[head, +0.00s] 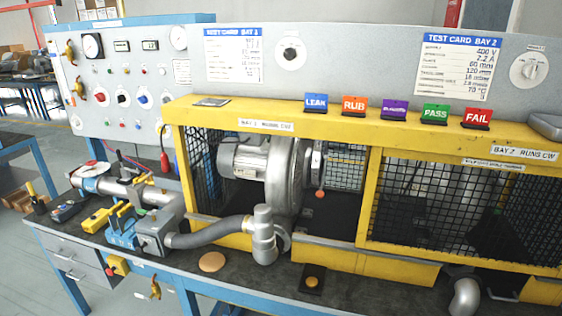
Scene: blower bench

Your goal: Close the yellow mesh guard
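A yellow-framed guard with black mesh (460,205) covers the front of the right bay of the long yellow housing (330,122). In the left bay, a silver blower with a motor (262,160) shows with no mesh in front of its middle; dark mesh (204,170) shows at its left and more mesh (345,165) at its right. A grey rail (335,244) runs along the front below the bays. I cannot tell whether the right-hand mesh panel slides or is fixed. Neither of my grippers shows in the head view.
A grey hose with an elbow (264,235) sticks out in front of the left bay. A round tan disc (212,261) and a dark block with an orange button (312,281) lie on the bench front. Tools and a clamp (122,232) crowd the left. Coloured signs (354,106) stand on top.

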